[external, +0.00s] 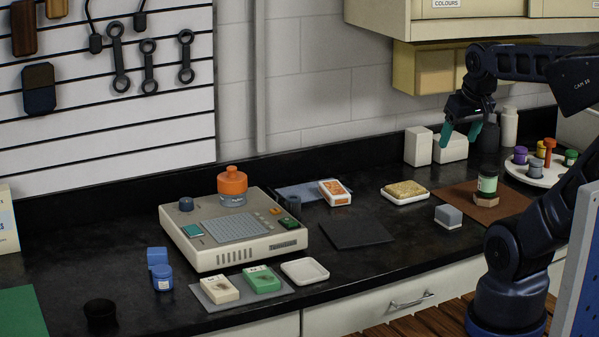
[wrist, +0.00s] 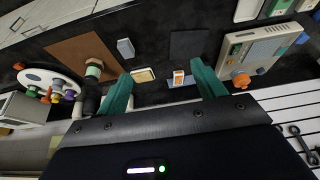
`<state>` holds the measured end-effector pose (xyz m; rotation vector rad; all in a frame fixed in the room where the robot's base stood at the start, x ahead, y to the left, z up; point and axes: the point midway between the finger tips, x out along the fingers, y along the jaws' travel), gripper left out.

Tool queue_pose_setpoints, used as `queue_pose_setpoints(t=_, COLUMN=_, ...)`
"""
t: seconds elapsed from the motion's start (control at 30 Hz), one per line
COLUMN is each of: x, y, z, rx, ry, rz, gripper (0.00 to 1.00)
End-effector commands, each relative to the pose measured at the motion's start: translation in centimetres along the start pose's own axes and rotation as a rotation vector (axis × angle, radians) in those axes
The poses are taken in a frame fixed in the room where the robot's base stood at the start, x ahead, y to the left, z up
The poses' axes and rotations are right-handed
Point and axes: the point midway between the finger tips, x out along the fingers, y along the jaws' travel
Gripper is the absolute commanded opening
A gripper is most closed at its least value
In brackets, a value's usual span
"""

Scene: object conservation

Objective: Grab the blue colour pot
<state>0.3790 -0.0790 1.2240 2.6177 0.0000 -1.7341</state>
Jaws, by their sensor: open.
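A small blue jar (external: 162,278) with a white label stands at the front left of the counter, in front of a blue block. A grey-blue pot (external: 535,169) stands on the round white tray (external: 550,180) at the right; I cannot tell which is the blue colour pot. The tray also shows at the left of the wrist view (wrist: 34,76). My gripper (external: 460,135) hangs high over the back right of the counter, its green fingers spread and nothing between them. In the wrist view my gripper (wrist: 161,78) spans the counter below, well clear of both pots.
The tray also holds purple, orange and green items. A green-labelled pot (external: 487,184) stands on a brown mat (external: 455,197). A beige machine (external: 185,240) carries an orange-topped bottle. White containers (external: 418,146) line the back wall, below the overhead cabinet (external: 380,20).

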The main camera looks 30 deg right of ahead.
Motion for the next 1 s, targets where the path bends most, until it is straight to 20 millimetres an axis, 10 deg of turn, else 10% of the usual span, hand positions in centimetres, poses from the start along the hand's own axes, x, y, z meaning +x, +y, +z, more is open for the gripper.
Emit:
queue_pose_setpoints(t=0.47, x=0.4, y=-4.7, z=-8.3, rx=-0.198, ry=-0.062, rz=-0.045, gripper=0.69)
queue_pose_setpoints(t=1.0, x=4.8, y=-17.4, z=-19.2, rx=-0.527, ry=-0.151, rz=-0.114, gripper=0.69)
